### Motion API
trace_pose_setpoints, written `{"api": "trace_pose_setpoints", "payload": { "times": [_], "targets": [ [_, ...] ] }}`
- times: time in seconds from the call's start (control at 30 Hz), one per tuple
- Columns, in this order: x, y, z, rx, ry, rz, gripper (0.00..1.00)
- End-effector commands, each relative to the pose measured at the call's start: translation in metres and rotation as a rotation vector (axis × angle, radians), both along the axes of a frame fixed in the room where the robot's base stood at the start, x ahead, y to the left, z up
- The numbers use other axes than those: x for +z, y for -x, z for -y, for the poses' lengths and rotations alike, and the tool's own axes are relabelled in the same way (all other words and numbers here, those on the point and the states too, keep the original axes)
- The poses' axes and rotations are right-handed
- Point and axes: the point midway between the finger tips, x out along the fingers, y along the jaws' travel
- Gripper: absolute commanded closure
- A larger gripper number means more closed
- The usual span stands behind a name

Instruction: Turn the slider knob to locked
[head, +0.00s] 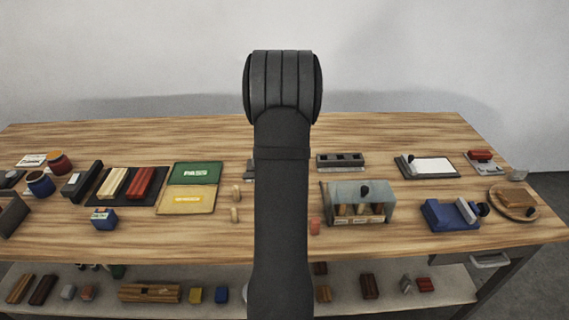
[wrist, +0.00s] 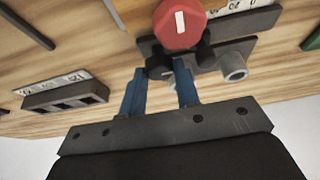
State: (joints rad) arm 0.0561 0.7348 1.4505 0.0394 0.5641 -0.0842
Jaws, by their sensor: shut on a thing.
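In the wrist view, a red eight-sided knob (wrist: 180,24) with a white mark sits at the top, over a dark plate (wrist: 238,50). A small black knob (wrist: 158,67) is just below it. My gripper (wrist: 160,72) has its two blue fingers on either side of the black knob and appears shut on it. The fingertips reach close under the red knob; whether they touch it I cannot tell. A white label strip (wrist: 232,8) lies beside the red knob, its words unreadable. In the head view my arm hides the gripper and the knobs.
A grey block with dark openings (head: 340,155) stands right of my arm, with a clear-sided box (head: 361,190) in front. A green and yellow board (head: 190,173) lies to the left. A grey round stub (wrist: 233,66) is close to my right finger.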

Motion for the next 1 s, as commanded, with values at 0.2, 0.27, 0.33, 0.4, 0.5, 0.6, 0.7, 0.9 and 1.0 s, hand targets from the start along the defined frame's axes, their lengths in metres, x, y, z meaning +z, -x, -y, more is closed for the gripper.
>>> {"api": "trace_pose_setpoints", "payload": {
  "times": [0.2, 0.27, 0.33, 0.4, 0.5, 0.6, 0.7, 0.9, 1.0],
  "targets": [
    [0.001, 0.0, 0.0, 0.001, 0.0, 0.001, 0.49],
    [0.0, 0.0, 0.0, 0.001, 0.0, 0.001, 0.49],
    [0.0, 0.0, 0.0, 0.001, 0.0, 0.0, 0.49],
    [0.0, 0.0, 0.0, 0.001, 0.0, 0.0, 0.49],
    [0.001, 0.0, 0.0, 0.001, 0.0, 0.0, 0.49],
    [0.006, 0.002, 0.0, 0.001, 0.0, 0.0, 0.49],
    [0.017, 0.006, 0.0, 0.001, 0.0, 0.002, 0.49],
    [0.054, 0.021, 0.0, 0.001, 0.0, 0.004, 0.49],
    [0.073, 0.029, 0.0, 0.001, 0.0, 0.004, 0.49]
  ]
}}
